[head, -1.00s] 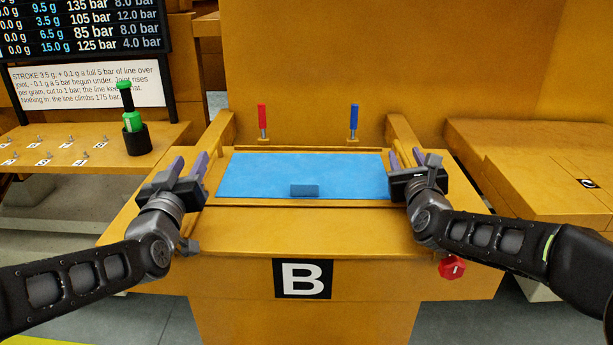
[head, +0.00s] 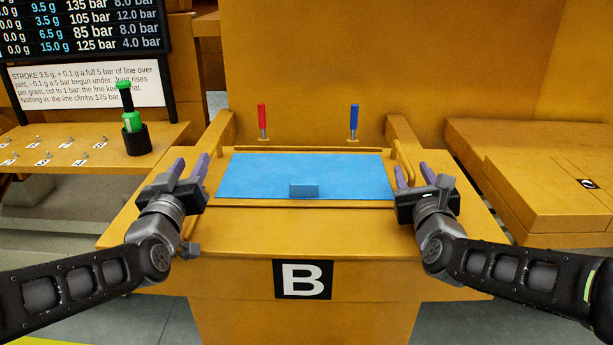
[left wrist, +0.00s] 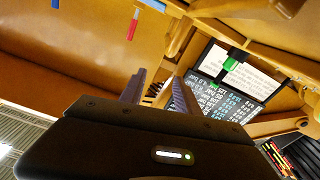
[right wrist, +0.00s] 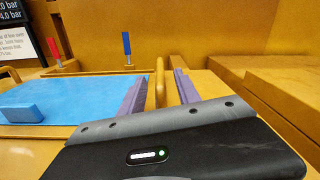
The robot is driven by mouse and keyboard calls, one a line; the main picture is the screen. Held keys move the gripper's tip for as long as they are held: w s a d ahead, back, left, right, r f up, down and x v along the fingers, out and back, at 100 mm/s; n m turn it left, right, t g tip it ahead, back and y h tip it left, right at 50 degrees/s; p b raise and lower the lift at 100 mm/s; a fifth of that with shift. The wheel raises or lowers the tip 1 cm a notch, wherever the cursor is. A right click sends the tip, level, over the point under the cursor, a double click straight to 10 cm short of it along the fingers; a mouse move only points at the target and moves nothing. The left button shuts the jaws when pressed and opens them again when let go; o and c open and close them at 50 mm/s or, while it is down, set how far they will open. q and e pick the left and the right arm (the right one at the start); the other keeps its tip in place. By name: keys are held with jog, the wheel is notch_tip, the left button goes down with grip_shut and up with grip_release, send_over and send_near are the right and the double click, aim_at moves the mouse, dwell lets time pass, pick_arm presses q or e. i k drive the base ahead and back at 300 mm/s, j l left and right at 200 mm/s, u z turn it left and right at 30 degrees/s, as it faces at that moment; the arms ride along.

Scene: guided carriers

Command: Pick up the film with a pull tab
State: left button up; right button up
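The blue film (head: 250,175) lies flat on the bench top of station B, and it also shows in the right wrist view (right wrist: 80,92). Its pull tab (head: 304,190) is a small blue block standing up at the middle of the near edge; it shows at the left of the right wrist view (right wrist: 22,113). My left gripper (head: 190,166) is open and empty beside the film's left edge. My right gripper (head: 409,174) is open and empty just off the film's right edge. The right wrist view shows its fingers (right wrist: 158,92) near an orange rail.
Red (head: 262,118) and blue (head: 354,120) handled tools stand behind the film. Raised rails (head: 403,165) flank the bench. A green-and-black bottle (head: 132,122) in a black holder stands on the left shelf. The space above the film is clear.

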aim_at(308, 176)
jog(key=k+j, duration=0.3)
jog(key=k, duration=0.15)
jog(key=k+j, duration=0.35)
jog(key=k, duration=0.1)
